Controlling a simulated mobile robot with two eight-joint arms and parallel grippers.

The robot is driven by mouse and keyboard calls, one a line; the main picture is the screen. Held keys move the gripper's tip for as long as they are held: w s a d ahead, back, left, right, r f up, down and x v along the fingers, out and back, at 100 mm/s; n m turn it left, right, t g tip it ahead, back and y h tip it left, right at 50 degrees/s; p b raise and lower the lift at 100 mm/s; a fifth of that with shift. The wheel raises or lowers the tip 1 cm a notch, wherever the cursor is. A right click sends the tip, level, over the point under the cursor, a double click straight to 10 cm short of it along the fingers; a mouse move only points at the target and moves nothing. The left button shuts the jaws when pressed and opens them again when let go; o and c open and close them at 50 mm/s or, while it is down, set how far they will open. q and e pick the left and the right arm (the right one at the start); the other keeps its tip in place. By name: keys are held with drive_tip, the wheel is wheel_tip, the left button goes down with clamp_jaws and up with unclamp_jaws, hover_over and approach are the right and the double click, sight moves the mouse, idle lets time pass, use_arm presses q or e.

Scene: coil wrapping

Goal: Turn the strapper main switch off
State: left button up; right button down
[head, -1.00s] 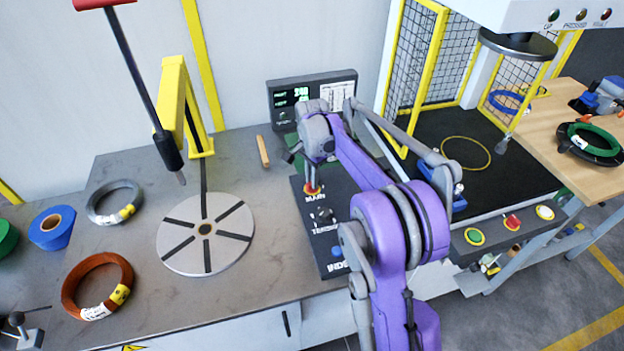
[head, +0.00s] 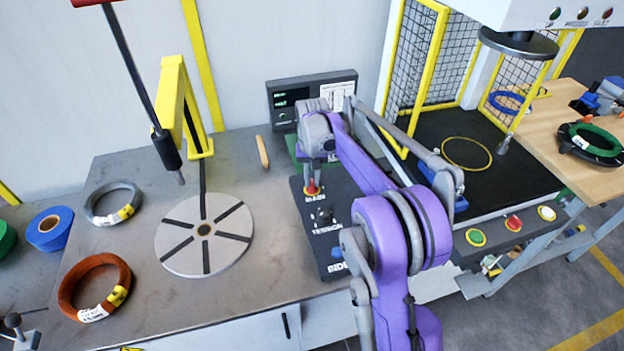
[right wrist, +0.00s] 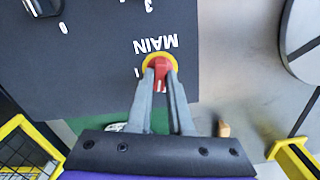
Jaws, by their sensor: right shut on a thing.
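The main switch (head: 312,188) is a red knob on a yellow plate at the back of the dark control panel (head: 331,262), above the word MAIN. In the right wrist view the red knob (right wrist: 161,68) sits between the grey fingertips of my right gripper (right wrist: 160,76). My right gripper is shut on the knob. In the head view its fingers are mostly hidden behind my purple and grey arm. My left gripper is not in view.
A round turntable (head: 205,234) and yellow post (head: 172,100) stand left of the panel. An orange coil (head: 94,287) and grey coil (head: 113,203) lie further left. A red-handled rod (head: 140,90) hangs over the table.

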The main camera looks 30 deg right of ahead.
sight(312, 183)
drive_tip(key=shift+n, duration=1.3)
drive_tip(key=c, duration=0.8)
unclamp_jaws()
wheel_tip(312, 183, up, 11)
drive_tip(key=shift+p, duration=0.3)
